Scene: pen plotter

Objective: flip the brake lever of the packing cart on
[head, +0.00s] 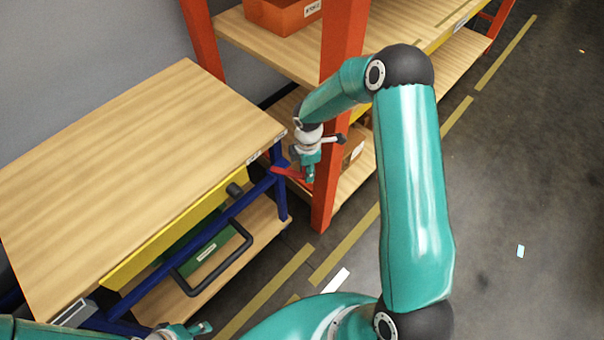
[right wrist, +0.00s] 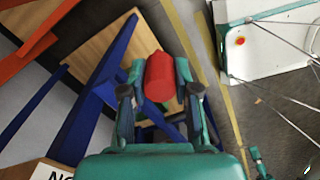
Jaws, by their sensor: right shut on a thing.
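The packing cart (head: 130,150) has a wooden top, a blue frame and a black handle (head: 190,288), at the left in the head view. Its red brake lever (head: 287,172) sticks out from the blue post at the cart's right corner. My right gripper (head: 309,174) is at the lever's outer end. In the right wrist view the lever's red end (right wrist: 160,77) lies between the two fingers, which are shut on it. My left gripper (head: 200,328) is low at the bottom edge of the head view, away from the lever; its jaw opening is unclear.
An orange-post shelf (head: 341,100) with wooden boards stands close behind my right gripper. It carries an orange bin (head: 282,14) on top and a cardboard box (head: 353,150) lower down.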

